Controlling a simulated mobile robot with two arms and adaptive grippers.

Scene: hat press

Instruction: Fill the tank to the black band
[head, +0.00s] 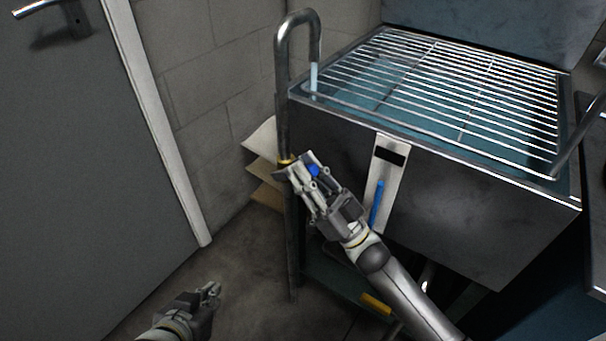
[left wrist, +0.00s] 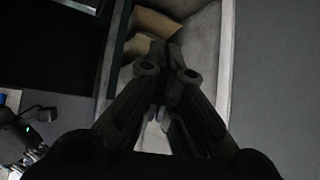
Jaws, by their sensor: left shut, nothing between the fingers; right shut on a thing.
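The steel tank (head: 470,200) stands right of centre in the head view, with bluish water under its wire rack. A bent pipe (head: 283,70) hooks over its left corner, and a pale water stream (head: 314,76) runs from the spout. The white gauge strip (head: 373,190) on the tank front has a black band (head: 390,155). Its blue column (head: 377,205) ends below the band. My right gripper (head: 287,171) is shut at the pipe's brass collar, on what looks like the blue-marked tap handle (head: 313,170), partly hidden by the fingers. My left gripper (head: 215,290) is shut and empty, low over the floor.
A wire rack (head: 455,85) covers the tank top. Folded cloths or sacks (head: 262,160) are stacked behind the pipe. A grey door (head: 80,170) stands left. A yellow item (head: 376,303) lies on the shelf below the tank. Floor near my left gripper is clear.

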